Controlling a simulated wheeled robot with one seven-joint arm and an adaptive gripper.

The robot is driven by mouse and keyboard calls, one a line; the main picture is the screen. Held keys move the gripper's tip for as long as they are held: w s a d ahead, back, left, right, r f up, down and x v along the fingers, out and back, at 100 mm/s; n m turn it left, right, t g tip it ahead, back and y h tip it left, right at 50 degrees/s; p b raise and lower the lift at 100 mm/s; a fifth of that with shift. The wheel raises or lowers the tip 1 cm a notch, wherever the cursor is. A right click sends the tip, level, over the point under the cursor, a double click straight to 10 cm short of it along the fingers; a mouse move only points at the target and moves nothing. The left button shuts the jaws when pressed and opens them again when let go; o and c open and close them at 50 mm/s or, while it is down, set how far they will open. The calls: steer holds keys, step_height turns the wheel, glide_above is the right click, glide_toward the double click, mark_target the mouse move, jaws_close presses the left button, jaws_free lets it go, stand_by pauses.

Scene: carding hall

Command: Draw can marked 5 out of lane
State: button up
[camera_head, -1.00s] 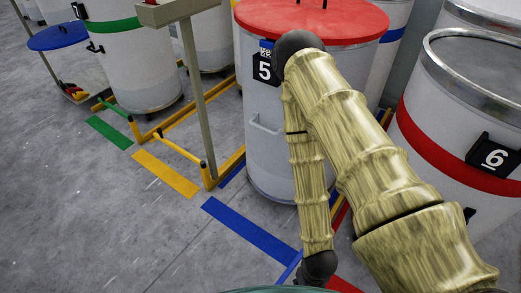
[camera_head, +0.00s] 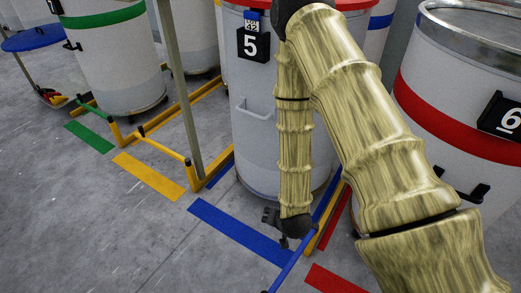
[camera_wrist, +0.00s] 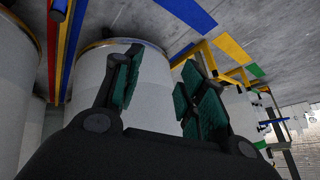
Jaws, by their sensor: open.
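The can marked 5 (camera_head: 258,145) stands upright, a pale drum with a black number plate (camera_head: 253,44), a side handle (camera_head: 256,110) and a red lid cut off by the top edge. My gripper (camera_head: 270,217) is low in front of the can, partly hidden by my wrist. In the wrist view my gripper (camera_wrist: 158,88) has its green-padded fingers apart, with a pale can wall (camera_wrist: 157,75), apparently can 5, behind and between them. I see nothing held, and contact cannot be told.
A blue bar (camera_head: 292,262) runs outward beside the lane's right yellow rail. A blue floor strip (camera_head: 235,230) lies in front of can 5. Can 6 (camera_head: 450,120), red-banded, stands close on the right. A post (camera_head: 183,90) and yellow bar (camera_head: 165,149) stand left. Open floor lies front left.

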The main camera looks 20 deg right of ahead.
steer(key=w+m+t+b, duration=0.3)
steer(key=w+b, duration=0.3)
steer(key=w, duration=0.3)
steer(key=m+t+h+b, duration=0.2)
steer(key=m+t+b, duration=0.65)
steer(key=b, duration=0.85)
glide_toward(254, 115)
steer(key=shift+s+f+t, duration=0.35)
steer(key=shift+s+f, duration=0.05)
steer(key=shift+f, duration=0.4)
steer(key=w+b, duration=0.1)
steer(key=w, duration=0.2)
steer(key=w+r+b, duration=0.1)
steer(key=w, duration=0.3)
steer(key=w+d+b, duration=0.1)
steer(key=w+b, duration=0.1)
steer(key=w, duration=0.1)
steer(key=shift+w+r, duration=0.2)
steer(key=shift+w, duration=0.1)
